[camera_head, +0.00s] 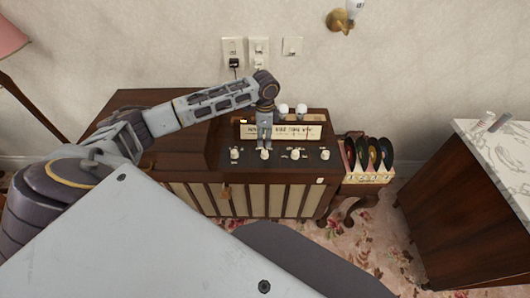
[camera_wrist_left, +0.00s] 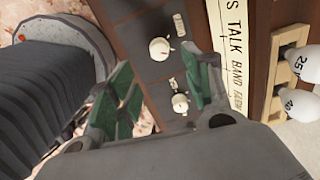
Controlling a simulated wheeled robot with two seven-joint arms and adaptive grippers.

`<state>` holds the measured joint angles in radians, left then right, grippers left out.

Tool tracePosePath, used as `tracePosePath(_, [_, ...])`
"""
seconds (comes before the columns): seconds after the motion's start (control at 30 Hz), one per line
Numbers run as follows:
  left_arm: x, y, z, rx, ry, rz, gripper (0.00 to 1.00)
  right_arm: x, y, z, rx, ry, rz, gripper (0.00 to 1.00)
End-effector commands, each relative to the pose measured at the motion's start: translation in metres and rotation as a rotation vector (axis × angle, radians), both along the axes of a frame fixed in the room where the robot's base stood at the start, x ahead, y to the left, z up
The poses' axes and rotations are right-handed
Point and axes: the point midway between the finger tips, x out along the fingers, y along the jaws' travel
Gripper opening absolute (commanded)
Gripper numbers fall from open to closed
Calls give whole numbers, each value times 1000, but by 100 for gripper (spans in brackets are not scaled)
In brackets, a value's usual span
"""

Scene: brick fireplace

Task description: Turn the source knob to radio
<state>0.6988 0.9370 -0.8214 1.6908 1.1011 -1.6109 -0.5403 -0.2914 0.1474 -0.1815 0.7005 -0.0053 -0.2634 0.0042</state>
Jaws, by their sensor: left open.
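A brown wooden radio console (camera_head: 238,182) stands against the wall, with a dark panel (camera_head: 279,156) carrying a row of pale knobs. My left gripper (camera_head: 264,145) points down at the panel, right at the second knob from the left (camera_head: 264,154). In the left wrist view its green-padded fingers (camera_wrist_left: 158,78) are open and apart. One knob (camera_wrist_left: 180,103) shows between them, and another knob (camera_wrist_left: 160,48) lies just beyond the fingertips. I cannot tell whether the fingers touch a knob. The knob labels are too small to read, so I cannot tell which is the source knob.
A lettered tuning dial (camera_head: 300,132) and white bulbs (camera_head: 300,109) stand behind the panel. A rack of records (camera_head: 368,178) is at the right, then a marble-topped cabinet (camera_head: 470,195). Wall switches (camera_head: 258,46) are above. Patterned carpet lies in front.

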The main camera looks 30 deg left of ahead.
Motion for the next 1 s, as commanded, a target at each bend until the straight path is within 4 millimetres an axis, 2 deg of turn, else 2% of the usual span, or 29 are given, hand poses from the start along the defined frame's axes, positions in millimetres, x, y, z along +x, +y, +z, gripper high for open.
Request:
tracePosePath(0.1, [-1,0,-18,0,3,0,50,5,2,0,3,-8,1,40])
tracePosePath(0.6, [-1,-1,-81,0,3,0,50,24,13,0,13,-22,-3,40])
tracePosePath(0.8, [-1,0,-94,0,1,0,50,30,18,1,19,-31,-4,40])
tracePosePath(1.0, [-1,0,-98,1,0,0,50,31,18,1,19,-32,-3,40])
